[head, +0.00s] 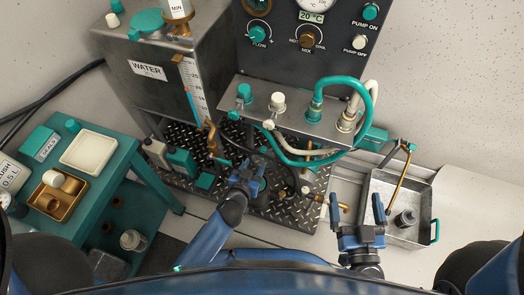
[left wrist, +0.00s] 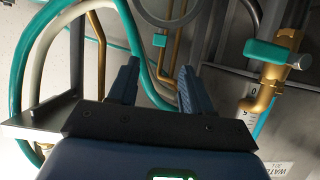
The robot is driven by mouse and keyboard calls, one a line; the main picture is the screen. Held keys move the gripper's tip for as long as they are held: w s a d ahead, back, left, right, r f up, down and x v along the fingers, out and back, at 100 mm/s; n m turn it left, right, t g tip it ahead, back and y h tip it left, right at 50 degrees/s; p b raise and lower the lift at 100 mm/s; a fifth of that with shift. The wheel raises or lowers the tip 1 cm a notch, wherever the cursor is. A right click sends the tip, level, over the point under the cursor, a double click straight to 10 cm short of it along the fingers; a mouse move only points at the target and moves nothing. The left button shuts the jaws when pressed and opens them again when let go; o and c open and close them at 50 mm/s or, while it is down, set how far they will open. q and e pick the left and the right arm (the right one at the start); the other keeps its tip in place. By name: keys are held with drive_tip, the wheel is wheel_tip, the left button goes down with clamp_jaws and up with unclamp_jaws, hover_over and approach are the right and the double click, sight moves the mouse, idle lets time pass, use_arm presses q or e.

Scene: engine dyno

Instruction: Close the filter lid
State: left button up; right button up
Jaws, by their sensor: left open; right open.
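I cannot clearly pick out the filter lid in either view. A dark round part (head: 262,166) sits low on the black tread plate by my left gripper, and I cannot tell whether it belongs to the filter. My left gripper (head: 246,172) is over the tread plate, below the metal shelf with the hoses. In the left wrist view its two fingers (left wrist: 157,85) are apart with nothing between them.
The metal shelf (head: 235,108) with looping teal hoses (head: 370,100) overhangs the tread plate (head: 285,208). The water tank (head: 120,62) with its brass valve (left wrist: 265,92) stands left. A teal cart (head: 118,165) is at far left. The metal tray (head: 412,182) is at right.

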sight(263, 150)
use_arm(q)
drive_tip(key=b+x, duration=0.1)
drive_tip(key=x, duration=0.8)
drive_tip(key=shift+w+d+f+b, duration=0.1)
drive_tip(key=shift+w+d+b, duration=0.05)
drive_tip(key=shift+w+b, duration=0.2)
clamp_jaws()
